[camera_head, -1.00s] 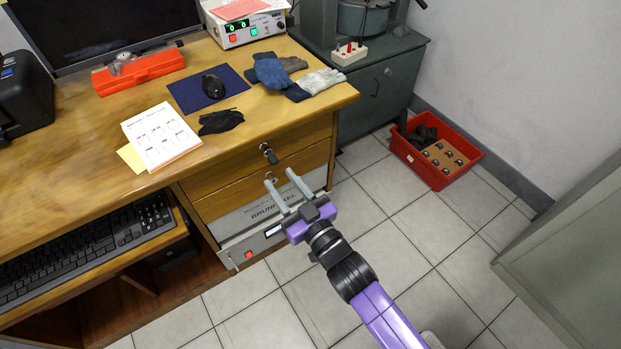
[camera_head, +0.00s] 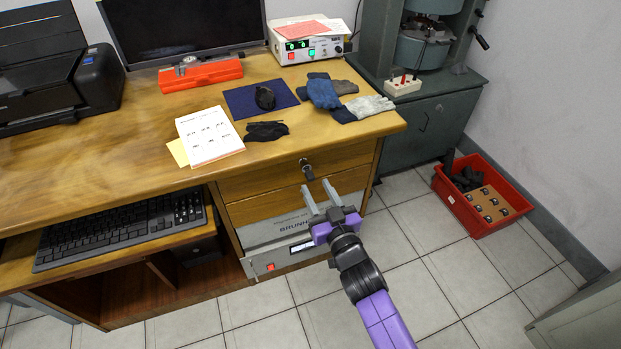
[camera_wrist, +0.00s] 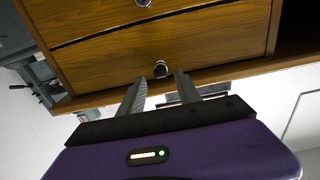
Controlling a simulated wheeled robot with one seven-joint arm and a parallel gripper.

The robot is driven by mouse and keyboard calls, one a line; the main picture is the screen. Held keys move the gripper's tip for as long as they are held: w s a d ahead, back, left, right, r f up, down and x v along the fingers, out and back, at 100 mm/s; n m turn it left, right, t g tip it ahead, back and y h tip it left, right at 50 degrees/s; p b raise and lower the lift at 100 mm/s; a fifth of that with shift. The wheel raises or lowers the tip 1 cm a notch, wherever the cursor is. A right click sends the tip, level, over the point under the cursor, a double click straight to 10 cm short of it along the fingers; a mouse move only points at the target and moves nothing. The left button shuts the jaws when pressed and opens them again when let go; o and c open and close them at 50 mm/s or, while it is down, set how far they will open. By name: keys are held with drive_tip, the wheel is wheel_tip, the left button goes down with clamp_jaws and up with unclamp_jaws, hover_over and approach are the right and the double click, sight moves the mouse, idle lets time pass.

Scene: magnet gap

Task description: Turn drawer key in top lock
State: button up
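The top drawer (camera_head: 345,157) is wooden and shut. A dark key hangs at its lock (camera_head: 307,170). My gripper (camera_head: 317,186) is open and empty, with its two grey fingers apart and pointing at the drawer fronts. In the head view its tips appear just below the top lock, and the lower drawer's lock is hidden or hard to make out behind them. The wrist view looks upside down. There a round metal lock (camera_wrist: 160,69) shows between the finger ends, and another lock (camera_wrist: 143,3) sits at the upper edge. I cannot tell whether the fingers touch anything.
The desk top (camera_head: 130,125) overhangs the drawers. A red crate (camera_head: 470,215) stands on the floor at the right by a grey cabinet (camera_head: 425,120). Tiled floor in front is clear.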

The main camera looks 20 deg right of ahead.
sight(312, 180)
drive_tip(key=shift+w+b, duration=0.3)
drive_tip(key=shift+w, duration=1.3)
